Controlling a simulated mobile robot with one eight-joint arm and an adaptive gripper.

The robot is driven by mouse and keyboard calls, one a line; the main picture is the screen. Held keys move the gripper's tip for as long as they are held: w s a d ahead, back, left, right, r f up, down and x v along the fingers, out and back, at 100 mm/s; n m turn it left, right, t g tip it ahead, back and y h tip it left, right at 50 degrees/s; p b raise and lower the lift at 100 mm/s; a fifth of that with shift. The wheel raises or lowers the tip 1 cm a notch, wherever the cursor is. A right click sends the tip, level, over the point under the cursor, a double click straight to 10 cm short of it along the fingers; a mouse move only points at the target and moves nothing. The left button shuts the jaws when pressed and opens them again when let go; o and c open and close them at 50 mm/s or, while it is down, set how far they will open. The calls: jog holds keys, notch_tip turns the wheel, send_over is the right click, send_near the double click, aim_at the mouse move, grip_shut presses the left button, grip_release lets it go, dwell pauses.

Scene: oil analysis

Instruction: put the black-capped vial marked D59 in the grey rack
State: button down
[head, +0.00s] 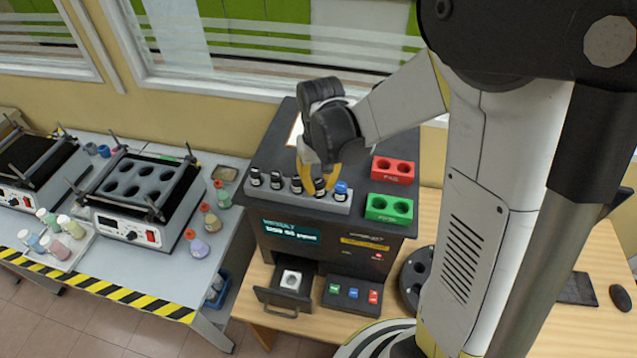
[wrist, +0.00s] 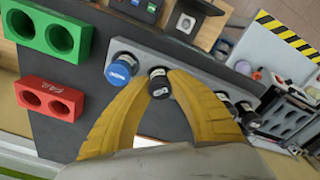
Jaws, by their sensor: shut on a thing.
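The grey rack (head: 302,198) stands on top of a dark analysis machine and holds a row of vials. My gripper (head: 318,178) is over the right part of the rack, with its yellow fingers closed around a black-capped vial (head: 320,187). In the wrist view the vial (wrist: 159,82) sits between the fingertips (wrist: 158,84), at the rack (wrist: 180,62). I cannot tell whether its base is fully seated. Its label is too small to read. Other black-capped vials (head: 296,185) stand to its left, and a blue-capped vial (head: 341,190) stands close on its right.
A red two-hole block marked FAIL (head: 393,170) and a green two-hole block (head: 389,208) sit right of the rack, both empty. Below, a drawer (head: 283,301) is open with a light piece (head: 291,280) inside.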

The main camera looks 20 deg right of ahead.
aim_at(319, 183)
jog(key=shift+f, duration=0.1)
jog(key=c, duration=1.3)
grip_release()
notch_tip(319, 183, up, 12)
jog(key=p, duration=0.1)
jog(key=s+r+t, duration=0.4)
jog(key=s+t, duration=0.2)
jog(key=s, duration=0.5)
jog(key=shift+s+r+t, duration=0.2)
jog(key=shift+s+t, duration=0.2)
